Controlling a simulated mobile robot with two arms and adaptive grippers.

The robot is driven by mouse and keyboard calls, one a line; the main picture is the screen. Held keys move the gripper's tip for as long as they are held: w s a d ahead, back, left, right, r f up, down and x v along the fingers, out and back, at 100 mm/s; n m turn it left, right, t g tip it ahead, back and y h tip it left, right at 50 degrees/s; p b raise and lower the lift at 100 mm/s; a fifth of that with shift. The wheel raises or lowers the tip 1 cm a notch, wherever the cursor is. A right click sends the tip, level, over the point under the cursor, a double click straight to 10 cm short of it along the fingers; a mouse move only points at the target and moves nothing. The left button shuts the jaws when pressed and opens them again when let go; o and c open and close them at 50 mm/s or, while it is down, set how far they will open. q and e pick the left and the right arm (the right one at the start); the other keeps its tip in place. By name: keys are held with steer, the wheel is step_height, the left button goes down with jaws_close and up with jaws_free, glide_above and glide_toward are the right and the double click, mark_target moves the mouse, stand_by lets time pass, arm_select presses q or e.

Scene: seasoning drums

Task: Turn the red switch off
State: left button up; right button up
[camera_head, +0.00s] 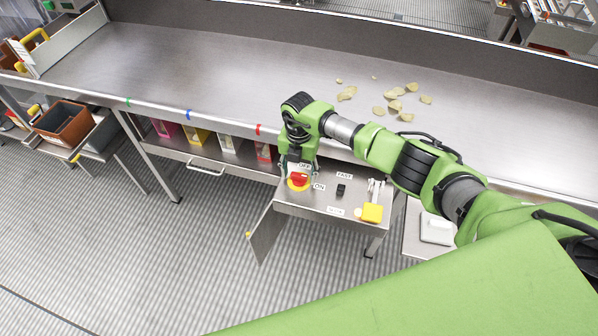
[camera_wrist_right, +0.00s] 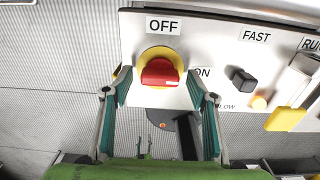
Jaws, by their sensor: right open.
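The red switch (camera_head: 299,181) is a rotary knob on a yellow round base, on the metal control panel (camera_head: 325,203) below the table edge. In the right wrist view the red switch (camera_wrist_right: 160,73) has its bar lying roughly sideways, toward the ON label (camera_wrist_right: 203,72). The OFF label (camera_wrist_right: 163,26) is above it. My right gripper (camera_wrist_right: 157,80) is open, with one finger on each side of the knob in that view. Gaps show between fingers and knob, and I see no contact. In the head view my right gripper (camera_head: 298,170) is over the switch. My left gripper is not in view.
A black switch (camera_wrist_right: 241,79) by the FAST label and a yellow lever (camera_wrist_right: 285,119) are right of the red switch. A panel door (camera_head: 265,234) hangs open at the left. Chips (camera_head: 396,92) lie on the metal table (camera_head: 230,65). Coloured bins (camera_head: 197,136) sit underneath.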

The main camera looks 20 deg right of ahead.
steer(key=c, duration=1.1)
steer(key=n+b, duration=0.4)
steer(key=n, duration=0.1)
steer(key=shift+w+f+b, duration=0.1)
steer(key=shift+f+b, duration=0.1)
steer(key=shift+b, duration=0.2)
steer(key=n+b, duration=0.8)
steer(key=n, duration=0.1)
steer(key=shift+b, duration=0.3)
steer(key=shift+r+n+b, duration=0.15)
steer(key=shift+n+b, duration=0.65)
steer(key=shift+n, duration=0.2)
steer(key=shift+r+n+b, duration=0.1)
steer(key=shift+n+b, duration=0.65)
steer(key=shift+n, duration=0.25)
steer(key=o, duration=1.1)
